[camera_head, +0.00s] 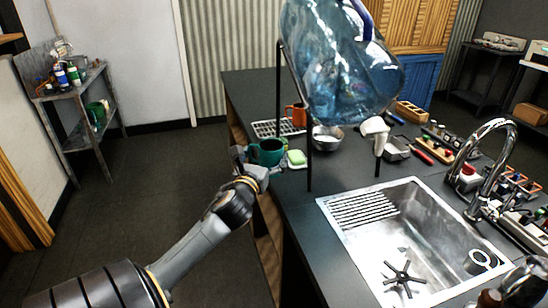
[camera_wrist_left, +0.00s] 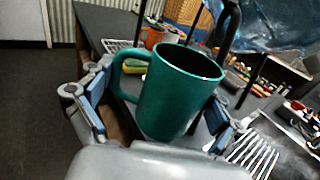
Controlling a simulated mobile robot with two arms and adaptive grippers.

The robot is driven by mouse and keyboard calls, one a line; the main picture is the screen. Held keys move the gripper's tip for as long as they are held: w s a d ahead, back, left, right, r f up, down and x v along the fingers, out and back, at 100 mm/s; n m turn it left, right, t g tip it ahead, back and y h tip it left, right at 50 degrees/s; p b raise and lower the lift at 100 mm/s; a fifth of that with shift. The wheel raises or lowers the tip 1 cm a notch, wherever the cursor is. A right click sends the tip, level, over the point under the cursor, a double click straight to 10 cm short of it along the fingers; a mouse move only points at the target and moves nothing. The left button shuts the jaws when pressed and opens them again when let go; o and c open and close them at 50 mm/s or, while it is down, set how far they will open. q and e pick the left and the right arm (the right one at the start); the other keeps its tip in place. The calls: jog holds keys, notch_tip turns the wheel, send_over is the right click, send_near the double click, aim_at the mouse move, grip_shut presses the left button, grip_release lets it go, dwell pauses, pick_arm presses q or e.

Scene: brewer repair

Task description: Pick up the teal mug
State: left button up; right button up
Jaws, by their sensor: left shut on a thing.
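The teal mug (camera_head: 267,154) is upright at the left edge of the dark counter in the head view. In the left wrist view the mug (camera_wrist_left: 178,95) fills the middle, tilted in the picture, with its handle to the left and its dark opening showing. My left gripper (camera_head: 253,167) is at the mug's near left side and shut on it, with the blue-padded fingers (camera_wrist_left: 158,112) on either side of it. The fingers' contact and the mug's base are partly hidden, so I cannot tell whether it is clear of the counter. My right gripper is not in view.
A green sponge (camera_head: 296,157) lies just right of the mug. A large blue bottle (camera_head: 345,65) on a dark stand rises to the right. A sink (camera_head: 395,240) is nearer.

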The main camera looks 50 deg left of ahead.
pick_arm(q)
jog(key=shift+s+a+r, duration=0.1)
jog(key=shift+s+r, duration=0.35)
jog(key=shift+s, duration=0.55)
jog(key=shift+s+r, duration=0.5)
jog(key=shift+s, duration=0.5)
jog(key=shift+s+a+r, duration=0.1)
jog(key=shift+s+r, duration=0.35)
jog(key=shift+s, duration=0.55)
jog(key=shift+d, duration=0.15)
